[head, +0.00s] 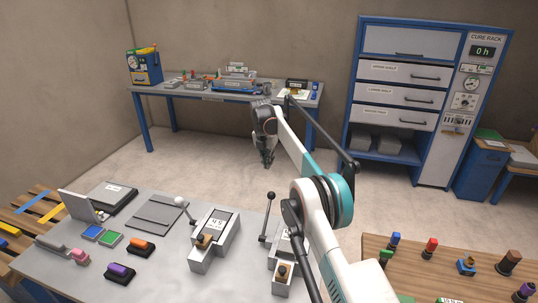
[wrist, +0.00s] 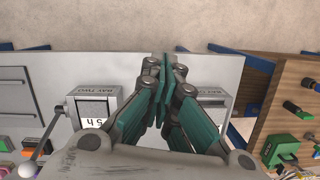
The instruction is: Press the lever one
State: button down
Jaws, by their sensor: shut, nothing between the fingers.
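Two grey bay units stand on the near table. My gripper (head: 267,163) points down, shut and empty, beyond the table's far side. In the wrist view its fingertips (wrist: 164,60) are together between the units, touching neither.
The near table (head: 165,265) also bears coloured blocks, flat plates and a laptop-like screen (head: 78,207). A wooden table (head: 410,255) with coloured pegs stands at right. A back bench (head: 205,93) and the cure rack (head: 425,100) lie beyond open floor.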

jog(key=shift+w+d+r+p, duration=0.15)
jog(key=shift+w+r+p, duration=0.25)
jog(key=shift+p, duration=0.4)
